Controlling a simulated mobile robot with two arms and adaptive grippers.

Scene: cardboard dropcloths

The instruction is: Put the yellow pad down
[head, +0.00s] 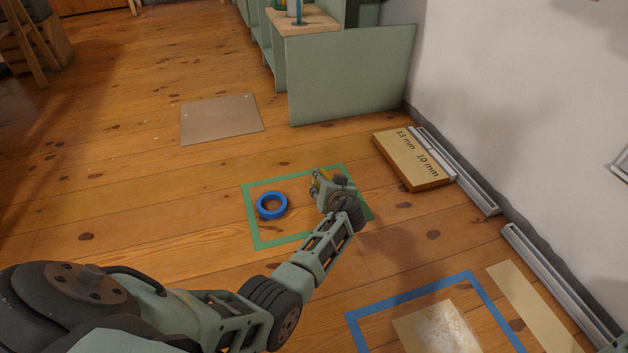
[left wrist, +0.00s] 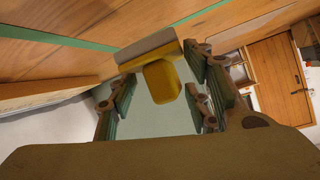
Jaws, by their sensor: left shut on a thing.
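My left gripper (head: 328,183) reaches over the right part of a green tape outline (head: 255,243) on the wooden floor. It is shut on the yellow pad (head: 316,187), which is mostly hidden by the gripper in the head view. In the left wrist view, the yellow pad (left wrist: 162,82) shows a yellow handle and a grey strip between the fingers of the left gripper (left wrist: 160,98). I cannot tell whether the pad touches the floor. My right gripper is not in view.
A blue tape roll (head: 272,206) lies inside the green outline, left of the gripper. A labelled board (head: 408,160) lies near the wall. A blue tape outline (head: 408,295) surrounds a pale sheet (head: 412,335). A flat brown panel (head: 221,119) lies behind, near a green cabinet (head: 345,75).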

